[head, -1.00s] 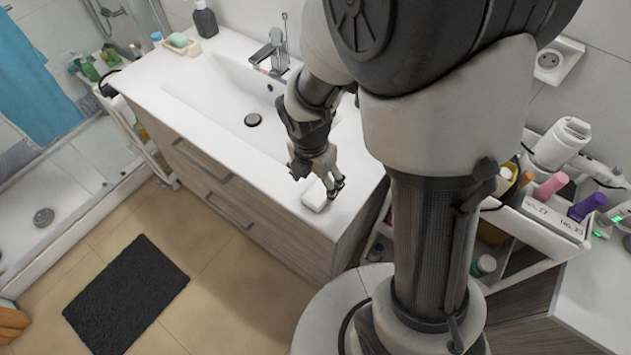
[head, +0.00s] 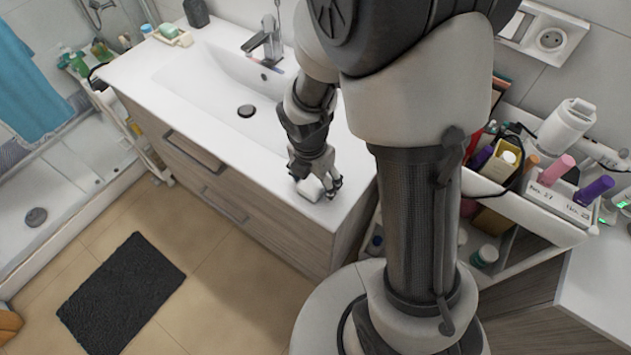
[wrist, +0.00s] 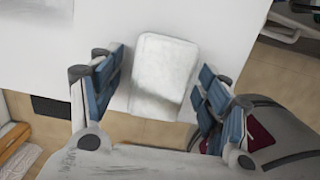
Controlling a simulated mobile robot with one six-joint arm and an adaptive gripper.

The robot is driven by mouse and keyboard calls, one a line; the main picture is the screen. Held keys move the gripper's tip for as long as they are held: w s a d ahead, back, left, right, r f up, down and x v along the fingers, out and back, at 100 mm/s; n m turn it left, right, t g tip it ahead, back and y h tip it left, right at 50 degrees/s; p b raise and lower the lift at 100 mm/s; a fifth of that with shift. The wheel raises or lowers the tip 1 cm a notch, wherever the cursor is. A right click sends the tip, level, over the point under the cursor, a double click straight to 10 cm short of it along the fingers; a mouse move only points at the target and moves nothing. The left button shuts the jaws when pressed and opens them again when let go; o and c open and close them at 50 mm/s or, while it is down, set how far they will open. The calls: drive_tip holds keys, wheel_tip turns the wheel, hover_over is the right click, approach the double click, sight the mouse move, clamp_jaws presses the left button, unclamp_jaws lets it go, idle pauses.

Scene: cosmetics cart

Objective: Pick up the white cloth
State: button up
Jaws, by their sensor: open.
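The white cloth (head: 311,188) is a small, folded, rounded block on the front right corner of the white sink counter (head: 268,183). In the wrist view the cloth (wrist: 164,76) lies between the two blue-padded fingers of my gripper (wrist: 158,90). A gap shows on each side of it, wider on the left near the fingertips. In the head view my gripper (head: 315,180) points down over the cloth and partly hides it. The gripper is open and holds nothing. I cannot tell how high the fingertips are above the counter.
The sink basin (head: 222,95) and faucet (head: 265,40) lie behind and left of my gripper. A cart (head: 545,229) with several bottles stands at the right. The counter's front edge is close to the cloth. A dark mat (head: 122,292) lies on the floor.

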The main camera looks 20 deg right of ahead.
drive_tip(key=shift+f, duration=0.25)
drive_tip(key=shift+c, duration=0.2)
drive_tip(key=shift+s, duration=0.1)
drive_tip(key=c, duration=1.2)
drive_tip(key=shift+r, duration=0.1)
